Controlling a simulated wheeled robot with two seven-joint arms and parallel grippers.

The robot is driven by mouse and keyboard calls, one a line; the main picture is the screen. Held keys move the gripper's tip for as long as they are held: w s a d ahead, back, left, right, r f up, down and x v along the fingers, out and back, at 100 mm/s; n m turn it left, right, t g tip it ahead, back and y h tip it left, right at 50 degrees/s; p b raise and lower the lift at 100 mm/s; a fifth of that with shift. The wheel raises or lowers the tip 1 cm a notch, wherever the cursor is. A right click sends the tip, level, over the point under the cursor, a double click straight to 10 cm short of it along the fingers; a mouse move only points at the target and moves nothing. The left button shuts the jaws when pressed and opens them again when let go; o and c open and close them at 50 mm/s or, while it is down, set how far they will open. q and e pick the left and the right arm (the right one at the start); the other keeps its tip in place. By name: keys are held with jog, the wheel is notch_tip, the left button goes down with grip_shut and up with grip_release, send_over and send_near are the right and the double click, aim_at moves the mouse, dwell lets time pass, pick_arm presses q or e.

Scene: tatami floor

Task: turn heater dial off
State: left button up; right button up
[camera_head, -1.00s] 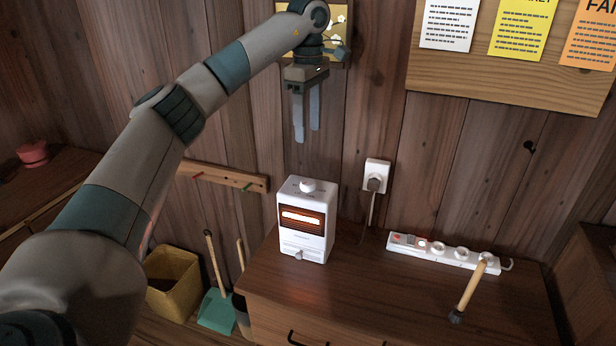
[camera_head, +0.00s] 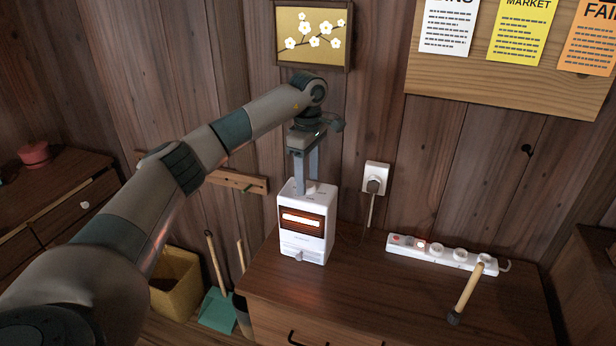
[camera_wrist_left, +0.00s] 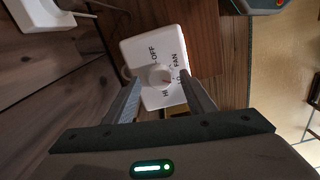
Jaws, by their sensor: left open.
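A white heater (camera_head: 306,225) stands upright on the wooden cabinet, its front window glowing orange. Its round white dial (camera_wrist_left: 161,77) sits on the top face, with OFF, FAN and other lettering around it in the left wrist view. The dial's pointer setting is too small to read surely. My left gripper (camera_head: 308,187) points down at the heater's top, its fingers open on both sides of the dial. In the left wrist view the fingers (camera_wrist_left: 162,98) are apart, with the dial between and slightly beyond them. In the head view the fingers hide the dial.
A wall outlet with a plug (camera_head: 375,180) is behind the heater. A white power strip (camera_head: 440,252) and a wooden-handled tool (camera_head: 467,292) lie on the cabinet top (camera_head: 370,305) to the right. A peg rail (camera_head: 232,179) is on the wall at left.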

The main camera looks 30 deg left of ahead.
pick_arm(q)
jog(key=shift+f, duration=0.3)
jog(key=shift+c, duration=0.3)
jog(key=c, duration=1)
